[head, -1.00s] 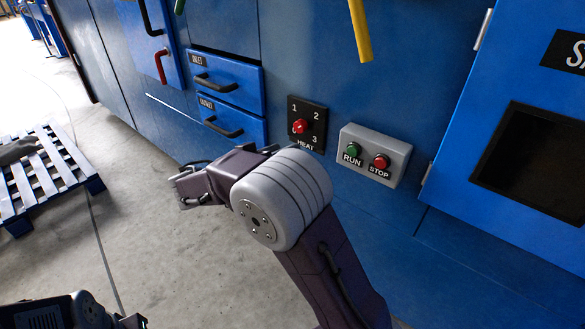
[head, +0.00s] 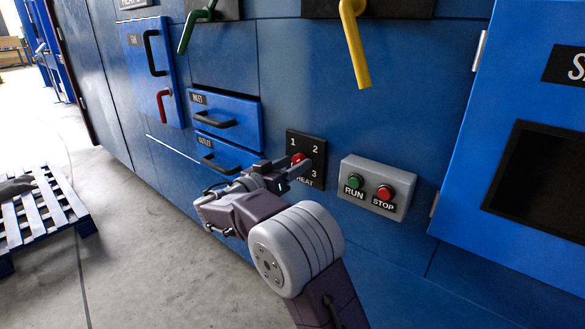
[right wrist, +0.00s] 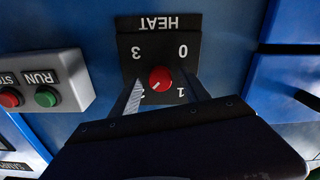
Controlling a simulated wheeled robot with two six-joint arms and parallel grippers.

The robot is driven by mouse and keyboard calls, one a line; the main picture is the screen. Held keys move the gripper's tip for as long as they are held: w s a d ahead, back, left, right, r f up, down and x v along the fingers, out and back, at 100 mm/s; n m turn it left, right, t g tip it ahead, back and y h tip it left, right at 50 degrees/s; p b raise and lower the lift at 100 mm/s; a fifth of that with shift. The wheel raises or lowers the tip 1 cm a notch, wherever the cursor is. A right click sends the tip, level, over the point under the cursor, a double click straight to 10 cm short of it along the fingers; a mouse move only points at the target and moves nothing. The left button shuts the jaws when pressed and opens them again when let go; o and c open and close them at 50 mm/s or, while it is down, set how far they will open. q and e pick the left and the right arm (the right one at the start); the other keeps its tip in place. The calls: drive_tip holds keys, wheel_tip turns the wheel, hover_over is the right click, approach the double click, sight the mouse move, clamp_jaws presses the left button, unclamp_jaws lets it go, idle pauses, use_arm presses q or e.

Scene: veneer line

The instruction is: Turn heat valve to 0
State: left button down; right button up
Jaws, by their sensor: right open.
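The heat valve is a red knob (head: 298,159) on a black HEAT plate (head: 318,147) with numbers. In the right wrist view the plate is upside down, and the red knob (right wrist: 161,78) shows clearly. A small pale mark on it seems to point toward the 2, whose number is partly hidden by a finger; the 0 is at upper right there. My right gripper (head: 288,168) is open in front of the plate. Its fingers lie either side of the knob, with gaps; I cannot tell whether their tips reach its depth. My left gripper is not in view.
A grey box (head: 376,188) with green RUN and red STOP buttons sits right of the plate. Two blue drawers (head: 226,122) with black handles are to the left. A yellow lever (head: 355,45) hangs above. A pallet (head: 40,214) lies on the floor at left.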

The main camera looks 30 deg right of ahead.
clamp_jaws()
